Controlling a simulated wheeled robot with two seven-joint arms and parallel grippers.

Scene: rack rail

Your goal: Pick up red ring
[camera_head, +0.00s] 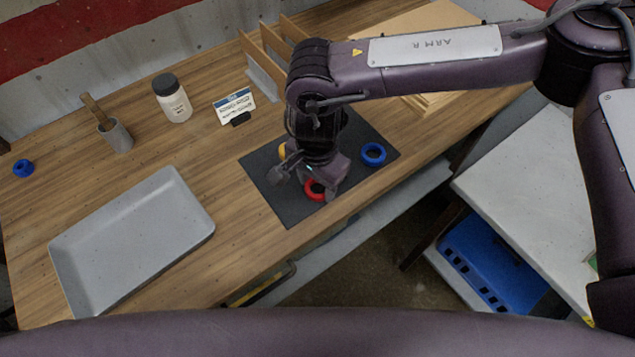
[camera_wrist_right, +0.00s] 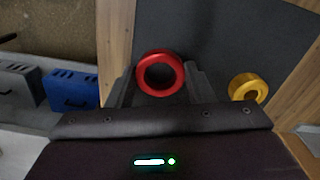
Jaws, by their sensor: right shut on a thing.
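The red ring (camera_head: 315,190) is on the dark mat (camera_head: 283,204), near its front edge in the head view. In the right wrist view the red ring (camera_wrist_right: 160,73) sits between the two fingers of my right gripper (camera_wrist_right: 160,85). The right gripper (camera_head: 318,188) points down over the mat and is shut on the red ring. I cannot tell whether the ring is lifted off the mat. The arm partly hides the ring in the head view. My left gripper does not show.
A blue ring (camera_head: 373,154) lies on the mat to the right, and a yellow ring (camera_wrist_right: 248,88) lies near the gripper. A grey tray (camera_head: 200,232), a cup (camera_head: 116,136), a jar (camera_head: 178,106) and another blue ring (camera_head: 23,168) stand left. A wooden rack (camera_head: 262,62) is behind.

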